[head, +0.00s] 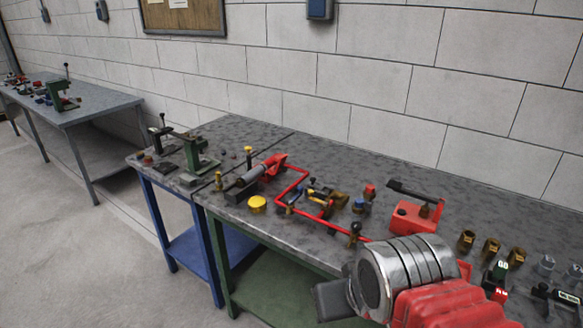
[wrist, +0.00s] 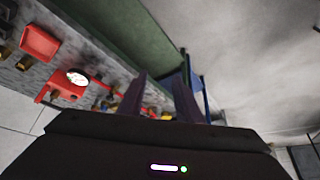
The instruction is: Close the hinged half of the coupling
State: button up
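The pumpset on the green-framed bench shows in the head view as a grey cylinder (head: 245,178) with a red casing (head: 272,164) and red pipework (head: 305,187). The coupling is too small for me to tell apart, and I cannot tell how its hinged half stands. In the wrist view my gripper (wrist: 160,88) has two dark fingers set apart, with nothing seen between them. Red and brass fittings (wrist: 108,100) show beyond and beside the fingers. The gripper's fingers are not clear in the head view, where my arm covers the bench's front right.
The bench top (head: 365,177) also holds a yellow round part (head: 257,204), a red box with a black lever (head: 414,215) and several brass cups (head: 490,248). A blue-framed bench with a green stand (head: 198,155) adjoins at left. Another bench (head: 75,110) stands farther left, with open floor between.

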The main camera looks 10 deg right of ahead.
aim_at(281, 159)
jog(key=u, duration=2)
jog(key=i, duration=0.5)
jog(key=z, duration=0.2)
